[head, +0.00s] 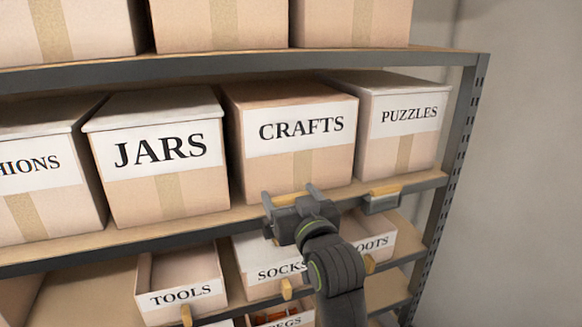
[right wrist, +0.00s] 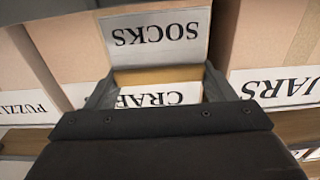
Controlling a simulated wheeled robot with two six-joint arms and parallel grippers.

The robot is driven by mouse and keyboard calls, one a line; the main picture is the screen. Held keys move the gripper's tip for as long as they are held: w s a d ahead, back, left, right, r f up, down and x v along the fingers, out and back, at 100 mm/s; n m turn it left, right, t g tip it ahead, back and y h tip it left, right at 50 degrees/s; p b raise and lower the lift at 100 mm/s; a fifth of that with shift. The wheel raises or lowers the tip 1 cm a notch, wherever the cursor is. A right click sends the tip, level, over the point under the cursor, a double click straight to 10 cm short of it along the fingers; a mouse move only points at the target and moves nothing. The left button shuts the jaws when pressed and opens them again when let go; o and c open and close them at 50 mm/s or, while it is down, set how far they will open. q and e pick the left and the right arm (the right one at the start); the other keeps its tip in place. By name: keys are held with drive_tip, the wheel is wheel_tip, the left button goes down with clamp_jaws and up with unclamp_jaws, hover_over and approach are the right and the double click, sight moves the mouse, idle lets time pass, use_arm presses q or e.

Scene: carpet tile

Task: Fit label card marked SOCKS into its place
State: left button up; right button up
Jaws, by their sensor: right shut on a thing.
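The label card marked SOCKS (right wrist: 155,38) is white and appears upside down in the right wrist view. A wood-coloured strip (right wrist: 158,75) runs along its edge between my right gripper's fingers (right wrist: 158,92), which are shut on the card. In the head view my right gripper (head: 292,197) is at the middle shelf's front edge, below the CRAFTS box (head: 292,172); it hides the card's face there. My left gripper is not in view.
A grey holder (head: 382,205) with a wood-coloured top sits on the shelf edge below the PUZZLES box (head: 407,150). The JARS box (head: 160,195) stands left of CRAFTS. The TOOLS bin (head: 180,305) is below left. A shelf post (head: 455,150) stands at the right.

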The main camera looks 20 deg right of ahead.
drive_tip(key=r, duration=0.1)
drive_tip(key=w+r, duration=0.1)
drive_tip(key=shift+a+r, duration=0.1)
drive_tip(key=shift+r, duration=0.25)
drive_tip(key=shift+w+p, duration=0.3)
drive_tip(key=shift+p, duration=0.2)
drive_tip(key=shift+f+b, duration=0.55)
drive_tip(key=shift+f, duration=0.3)
drive_tip(key=shift+s+f, duration=0.1)
drive_tip(key=shift+f, duration=0.3)
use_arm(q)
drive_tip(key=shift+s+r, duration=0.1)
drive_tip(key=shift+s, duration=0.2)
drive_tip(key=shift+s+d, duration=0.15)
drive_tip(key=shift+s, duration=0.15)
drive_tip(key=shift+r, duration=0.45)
use_arm(e)
drive_tip(key=shift+f, duration=0.15)
